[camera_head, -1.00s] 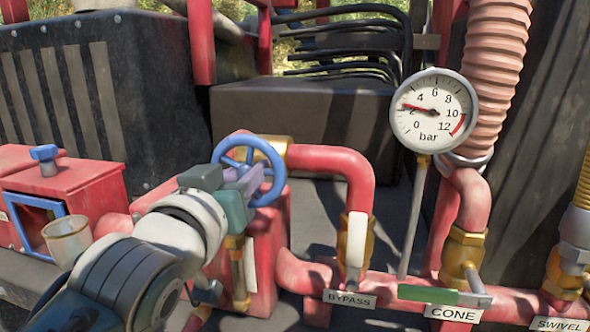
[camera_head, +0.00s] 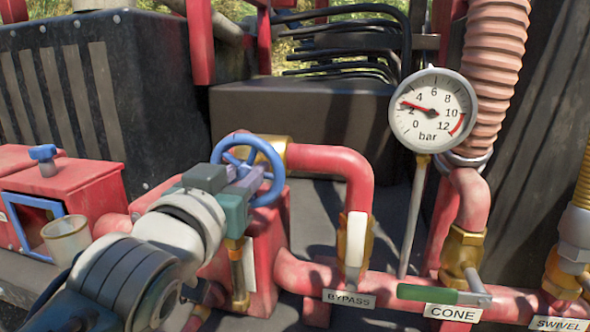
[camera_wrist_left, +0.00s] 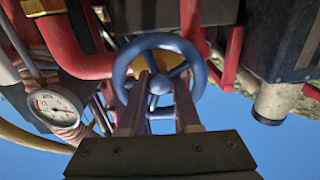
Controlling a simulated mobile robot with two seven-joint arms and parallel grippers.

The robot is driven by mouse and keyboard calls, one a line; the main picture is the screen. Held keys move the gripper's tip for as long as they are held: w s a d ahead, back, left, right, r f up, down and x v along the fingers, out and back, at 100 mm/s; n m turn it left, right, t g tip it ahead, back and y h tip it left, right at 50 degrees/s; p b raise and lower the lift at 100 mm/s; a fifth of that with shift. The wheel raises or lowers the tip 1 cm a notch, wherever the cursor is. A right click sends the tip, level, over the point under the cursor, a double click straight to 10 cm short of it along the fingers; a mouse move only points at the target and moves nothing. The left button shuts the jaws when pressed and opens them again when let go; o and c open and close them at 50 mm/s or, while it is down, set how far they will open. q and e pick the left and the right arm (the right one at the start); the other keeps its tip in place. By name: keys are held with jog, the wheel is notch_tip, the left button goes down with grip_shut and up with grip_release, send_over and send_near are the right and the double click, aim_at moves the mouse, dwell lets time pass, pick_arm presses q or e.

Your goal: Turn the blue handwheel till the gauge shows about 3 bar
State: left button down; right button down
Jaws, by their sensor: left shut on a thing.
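The blue handwheel (camera_head: 274,160) stands upright on a brass fitting above a red valve body. My left gripper (camera_head: 243,176) comes from the left and is shut on the handwheel. In the left wrist view the handwheel (camera_wrist_left: 190,52) fills the middle, with my left gripper's fingers (camera_wrist_left: 162,88) on either side of its hub. Part of the wheel is hidden behind the gripper. The round white pressure gauge (camera_head: 433,110), marked in bar, has its red needle pointing left, between 2 and 4. My right gripper is not in view.
Red pipes with a white bypass lever (camera_head: 356,240) and a green cone lever (camera_head: 440,296) lie to the right. A red box (camera_head: 75,180) with a blue knob and a cup (camera_head: 67,240) stand at the left. A ribbed hose (camera_head: 494,80) rises behind the gauge.

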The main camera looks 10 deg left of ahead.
pick_arm(q)
jog(key=c, duration=0.9)
grip_release()
jog(key=shift+s, duration=0.1)
jog(key=s+b, duration=0.2)
jog(key=s, duration=0.7)
jog(key=shift+s+a, duration=0.15)
jog(key=shift+s, duration=0.25)
